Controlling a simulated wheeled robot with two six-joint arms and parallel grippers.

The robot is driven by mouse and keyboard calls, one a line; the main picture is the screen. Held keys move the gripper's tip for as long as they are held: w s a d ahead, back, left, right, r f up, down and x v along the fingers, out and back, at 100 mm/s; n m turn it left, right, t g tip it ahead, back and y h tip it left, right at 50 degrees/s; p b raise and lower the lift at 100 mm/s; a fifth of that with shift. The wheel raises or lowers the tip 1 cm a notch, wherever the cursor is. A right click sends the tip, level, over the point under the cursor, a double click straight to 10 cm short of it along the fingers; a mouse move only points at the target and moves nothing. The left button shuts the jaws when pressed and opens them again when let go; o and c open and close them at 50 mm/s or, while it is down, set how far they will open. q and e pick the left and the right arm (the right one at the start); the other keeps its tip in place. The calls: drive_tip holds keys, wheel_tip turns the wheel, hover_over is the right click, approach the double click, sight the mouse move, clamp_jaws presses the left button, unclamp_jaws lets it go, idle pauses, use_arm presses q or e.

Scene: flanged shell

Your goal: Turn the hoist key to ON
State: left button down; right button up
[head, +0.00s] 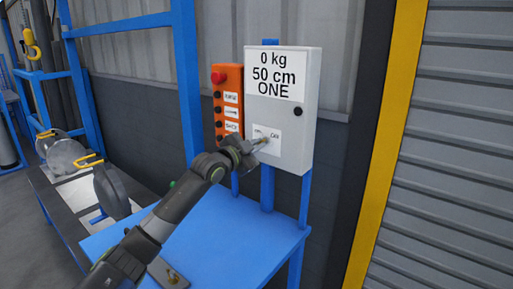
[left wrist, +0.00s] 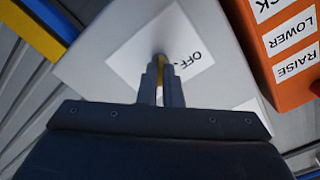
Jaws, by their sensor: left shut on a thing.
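The grey control box (head: 304,130) stands on a blue post and reads "0 kg 50 cm ONE" on its upper label. The hoist key (head: 262,141) sits at the white switch label (head: 273,133) low on the box's front. The word OFF shows on that label beside the key; ON cannot be read. My left gripper (head: 252,147) is at the box front, shut on the key. In the left wrist view, the fingers (left wrist: 161,82) close around the brass-coloured key (left wrist: 161,60), which they partly hide. The key's exact angle is unclear. My right gripper is out of view.
An orange button station (head: 228,78) with a red knob hangs left of the box; it also shows in the left wrist view (left wrist: 290,50). A blue table (head: 245,245) lies below. Round weights with yellow handles (head: 112,190) stand on a bench at left.

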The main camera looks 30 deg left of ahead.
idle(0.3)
use_arm(q)
drive_tip(key=c, duration=1.6)
unclamp_jaws()
drive_tip(key=shift+s, duration=0.1)
drive_tip(key=s+a+p, duration=0.1)
drive_tip(key=s+p, duration=1.6)
drive_tip(key=p, duration=0.1)
drive_tip(key=shift+a, duration=0.15)
drive_tip(key=shift+s+f, duration=0.1)
drive_tip(key=shift+s, duration=0.05)
